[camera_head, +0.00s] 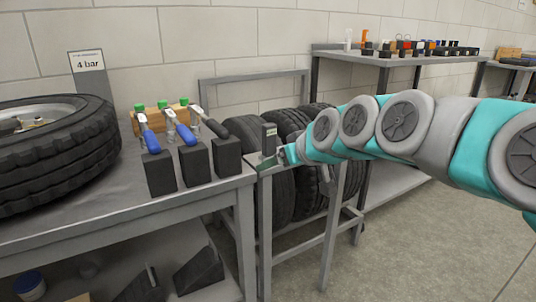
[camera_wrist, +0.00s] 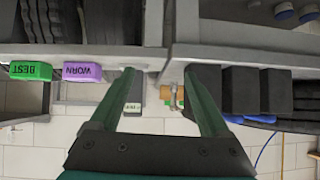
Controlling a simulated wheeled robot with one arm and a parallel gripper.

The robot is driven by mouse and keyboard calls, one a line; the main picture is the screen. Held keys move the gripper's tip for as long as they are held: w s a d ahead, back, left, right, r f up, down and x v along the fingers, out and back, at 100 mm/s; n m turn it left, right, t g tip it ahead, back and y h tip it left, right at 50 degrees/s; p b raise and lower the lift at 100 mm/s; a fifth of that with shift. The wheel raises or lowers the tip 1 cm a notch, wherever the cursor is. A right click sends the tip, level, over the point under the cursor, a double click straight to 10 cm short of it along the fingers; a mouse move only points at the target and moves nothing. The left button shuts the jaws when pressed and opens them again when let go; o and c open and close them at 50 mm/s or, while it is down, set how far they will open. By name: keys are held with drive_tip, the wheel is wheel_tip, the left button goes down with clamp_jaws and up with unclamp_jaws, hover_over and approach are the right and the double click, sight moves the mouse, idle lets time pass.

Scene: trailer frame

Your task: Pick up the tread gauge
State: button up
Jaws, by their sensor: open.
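A small dark grey upright device, which looks like the tread gauge (camera_head: 269,137), stands at the right end of the bench by my gripper. In the wrist view the grey device (camera_wrist: 133,106) has a pale label and lies close beside the left finger, on the inner side. My gripper (camera_wrist: 158,76) is open, its two green fingers wide apart. I cannot tell whether the left finger touches the device. In the head view my gripper (camera_head: 280,157) is small and partly hides the device's lower part.
Black holders (camera_head: 195,163) with blue-handled tools stand on the bench (camera_head: 110,212), beside a wheel (camera_head: 50,150). Tires (camera_head: 275,185) stand on a rack behind. The wrist view shows green BEST (camera_wrist: 30,71) and purple WORN (camera_wrist: 82,72) labels. Floor at right is clear.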

sight(273, 131)
drive_tip(key=w+r+t, duration=0.1)
drive_tip(key=w, duration=0.1)
drive_tip(key=w+r, duration=0.2)
drive_tip(key=w, duration=0.1)
drive_tip(key=w+r+t, duration=0.1)
drive_tip(key=w, duration=0.2)
drive_tip(key=shift+r+t+y+b, duration=0.15)
drive_tip(key=shift+t+y+b, duration=0.15)
drive_tip(key=shift+y, duration=0.1)
drive_tip(key=shift+w+r, duration=0.1)
drive_tip(key=shift+w, duration=0.2)
drive_tip(key=shift+s+a+x, duration=0.1)
drive_tip(key=shift+a+x, duration=0.05)
drive_tip(key=shift+x, duration=1.7)
drive_tip(key=shift+s+a+x, duration=0.1)
drive_tip(key=shift+x, duration=1.8)
clamp_jaws()
